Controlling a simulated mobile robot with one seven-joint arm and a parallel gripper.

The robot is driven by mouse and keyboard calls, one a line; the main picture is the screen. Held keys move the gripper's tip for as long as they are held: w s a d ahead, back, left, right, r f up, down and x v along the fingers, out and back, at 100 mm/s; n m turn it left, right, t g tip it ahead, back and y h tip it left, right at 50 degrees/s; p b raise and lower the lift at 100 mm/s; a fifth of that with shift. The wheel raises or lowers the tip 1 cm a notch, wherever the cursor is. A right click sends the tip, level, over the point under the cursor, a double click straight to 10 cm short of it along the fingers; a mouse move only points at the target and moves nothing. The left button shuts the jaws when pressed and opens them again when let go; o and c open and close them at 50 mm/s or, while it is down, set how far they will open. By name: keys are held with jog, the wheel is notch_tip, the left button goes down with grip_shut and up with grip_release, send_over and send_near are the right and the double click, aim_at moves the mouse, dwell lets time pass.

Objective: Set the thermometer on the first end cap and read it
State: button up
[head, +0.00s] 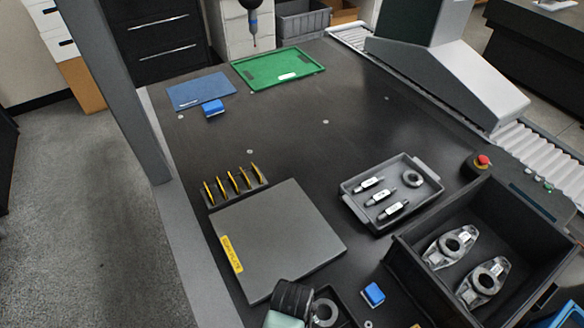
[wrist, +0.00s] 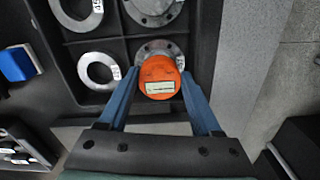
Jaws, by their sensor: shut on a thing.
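The thermometer (wrist: 160,77) is an orange round body with a pale display facing the wrist camera; the reading is too small to make out. My gripper (wrist: 159,80) is shut on it, one blue finger at each side. A grey metal end cap (wrist: 158,47) with bolt holes lies just beyond and partly under the thermometer; I cannot tell whether they touch. Another end cap (wrist: 153,10) lies at the top of the wrist view. Both are in a dark divided tray (wrist: 113,47). In the head view my arm hides the thermometer and end caps.
Two metal rings (wrist: 98,70) (wrist: 77,14) lie in the tray's left compartments. A blue block (head: 373,294) stands beside the tray. A surface plate (head: 280,235), a tray of probes (head: 350,205) and a dark bin with brackets (head: 500,210) are nearby.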

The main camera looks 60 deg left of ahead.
jog(key=shift+f, duration=0.1)
jog(key=o, duration=1.4)
notch_tip(320, 180, up, 12)
jog(key=shift+r+p, duration=0.15)
jog(key=shift+p, duration=0.45)
